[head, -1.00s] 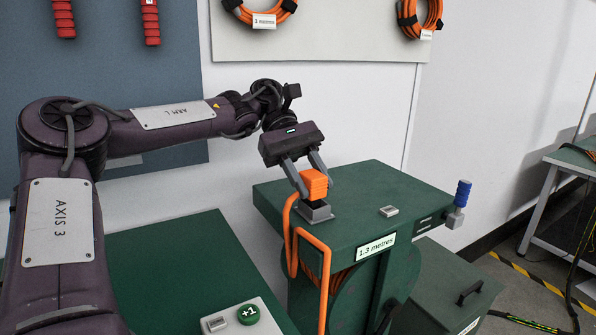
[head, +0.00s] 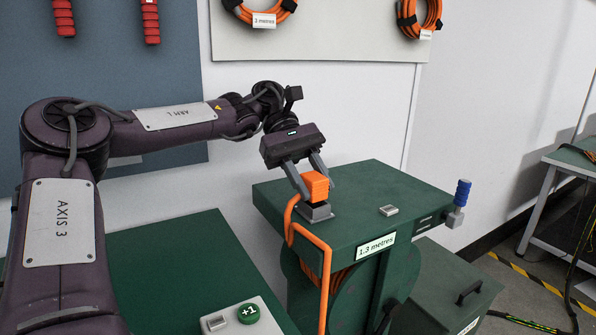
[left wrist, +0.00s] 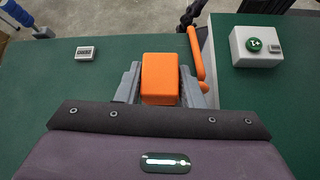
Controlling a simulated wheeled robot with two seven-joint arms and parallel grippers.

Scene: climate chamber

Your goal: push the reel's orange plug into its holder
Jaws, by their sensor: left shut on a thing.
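The orange plug (head: 315,185) stands upright at the grey holder (head: 318,212) on the green top of the reel (head: 370,190). Its lower end is at the holder's mouth; how deep it sits I cannot tell. My left gripper (head: 308,180) is above the holder, its two fingers shut on the plug's sides. In the left wrist view the plug (left wrist: 161,78) shows between the grey fingers, and the holder is hidden. The orange cable (head: 320,248) runs from the plug down the reel's front. My right gripper is not in view.
A white label reading 1.3 metres (head: 376,247) is on the reel's front. A small grey block (head: 388,210) and a blue-handled crank (head: 460,195) are to the right. A box with a green +1 button (head: 248,314) sits on the lower green bench at left.

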